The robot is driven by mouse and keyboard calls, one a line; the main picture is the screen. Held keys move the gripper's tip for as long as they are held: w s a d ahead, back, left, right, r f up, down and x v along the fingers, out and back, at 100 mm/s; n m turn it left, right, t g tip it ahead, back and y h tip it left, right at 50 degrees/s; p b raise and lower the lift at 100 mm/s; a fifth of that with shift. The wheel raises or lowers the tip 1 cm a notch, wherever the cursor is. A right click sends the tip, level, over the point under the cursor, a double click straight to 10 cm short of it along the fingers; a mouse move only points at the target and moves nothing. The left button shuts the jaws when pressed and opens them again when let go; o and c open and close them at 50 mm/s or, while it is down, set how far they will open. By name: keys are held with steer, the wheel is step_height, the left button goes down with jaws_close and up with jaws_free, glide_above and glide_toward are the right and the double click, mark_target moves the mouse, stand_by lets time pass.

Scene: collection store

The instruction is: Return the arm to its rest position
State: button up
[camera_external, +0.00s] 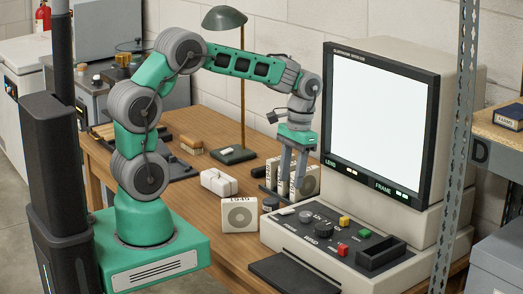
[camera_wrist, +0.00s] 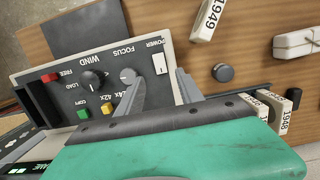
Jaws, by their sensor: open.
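My arm, green and grey, reaches from its base at the left over the wooden table (camera_external: 190,120). My gripper (camera_external: 291,188) points down just left of the film reader's screen, by the upright film boxes (camera_external: 309,182). In the wrist view my gripper (camera_wrist: 158,85) shows two grey fingers spread apart with nothing between them. Behind them is the reader's control panel (camera_wrist: 88,58), near its power switch. Whether the fingertips touch anything is not clear.
The film reader (camera_external: 455,110) stands close on the right. A box marked 1949 (camera_external: 239,215), a white box (camera_external: 218,182), a dark round cap (camera_external: 271,204) and a green lamp (camera_external: 225,18) stand on the table. A metal shelf post (camera_external: 461,130) is in the right foreground.

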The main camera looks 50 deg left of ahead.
steer(key=f, duration=0.3)
steer(key=shift+s, duration=0.2)
steer(key=s+f, duration=0.2)
steer(key=s, duration=0.1)
steer(key=shift+s+a+f, duration=0.1)
steer(key=shift+a+f, duration=0.05)
steer(key=s+a+r+t, duration=0.25)
steer(key=s+r, duration=0.35)
steer(key=s, duration=0.6)
step_height(320, 180, up, 6)
steer(key=w+t, duration=0.1)
steer(key=t, duration=0.2)
steer(key=shift+w+a, duration=0.25)
steer(key=shift+w, duration=0.1)
